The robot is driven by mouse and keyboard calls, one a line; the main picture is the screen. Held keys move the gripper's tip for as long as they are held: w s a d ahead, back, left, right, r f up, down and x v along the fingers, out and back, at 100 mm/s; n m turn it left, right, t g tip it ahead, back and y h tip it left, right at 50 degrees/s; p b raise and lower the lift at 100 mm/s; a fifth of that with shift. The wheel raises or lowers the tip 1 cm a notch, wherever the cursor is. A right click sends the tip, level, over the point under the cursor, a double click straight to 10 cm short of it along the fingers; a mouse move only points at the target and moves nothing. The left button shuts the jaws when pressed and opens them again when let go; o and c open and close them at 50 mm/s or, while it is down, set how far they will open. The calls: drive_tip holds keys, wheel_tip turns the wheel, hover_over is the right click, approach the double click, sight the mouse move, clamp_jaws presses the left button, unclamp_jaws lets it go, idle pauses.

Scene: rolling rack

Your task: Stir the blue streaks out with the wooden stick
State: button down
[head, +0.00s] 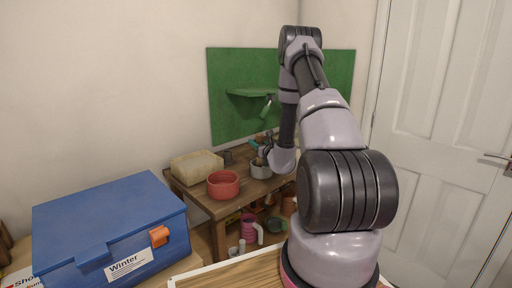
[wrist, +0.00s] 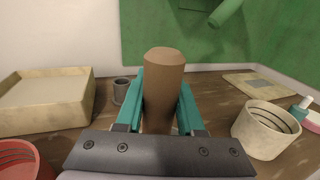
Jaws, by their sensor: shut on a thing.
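My gripper (wrist: 161,92) is shut on the wooden stick (wrist: 165,75), a thick brown rod with a rounded top that stands about upright between the teal fingers. The stick's lower end is hidden behind the gripper body in the wrist view. In the head view my gripper (head: 258,146) is at a pale grey pot (head: 261,172) on the wooden bench. I cannot tell whether the stick's lower end is inside that pot. No blue streaks can be made out in either view.
A cream ringed pot (wrist: 265,130) stands right of my gripper. A green board (head: 235,110) is behind; a blue box (head: 110,225) is nearer left.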

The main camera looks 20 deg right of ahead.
wheel_tip(320, 180, up, 7)
drive_tip(key=d, duration=0.1)
drive_tip(key=shift+w+d, duration=0.2)
drive_tip(key=shift+w, duration=0.05)
idle(0.4)
idle(0.4)
